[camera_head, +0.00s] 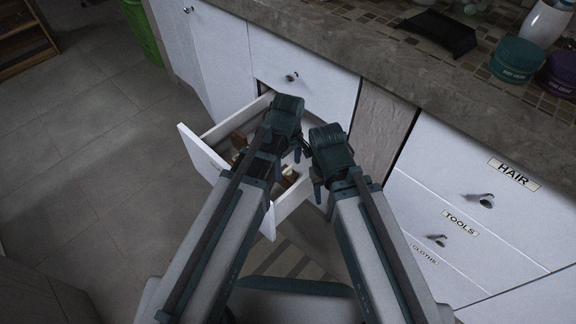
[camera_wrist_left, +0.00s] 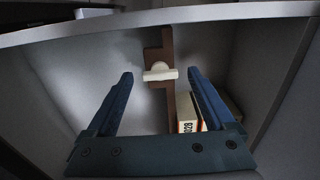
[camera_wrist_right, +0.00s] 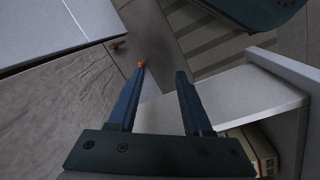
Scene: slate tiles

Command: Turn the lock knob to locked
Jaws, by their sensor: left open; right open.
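No part in view is marked as a lock. A small metal knob (camera_head: 291,76) sits on the closed white front above the open drawer (camera_head: 196,152); how it is turned is too small to tell. My left gripper (camera_wrist_left: 160,75) is open above the open drawer. In the left wrist view a cream piece (camera_wrist_left: 160,75) with a rounded top lies on a brown strip (camera_wrist_left: 168,45) between the fingers, apparently untouched. My right gripper (camera_wrist_right: 160,70) is open and empty beside the drawer's right side. The fingertips of both grippers are largely hidden in the head view.
A small box (camera_wrist_left: 188,113) lies in the drawer. Labelled drawers with metal knobs (camera_head: 486,200) are at right. The counter (camera_head: 440,85) above holds a dark tray (camera_head: 437,32) and a teal jar (camera_head: 516,60). The tiled floor at left is clear; a green bin (camera_head: 143,28) stands far back.

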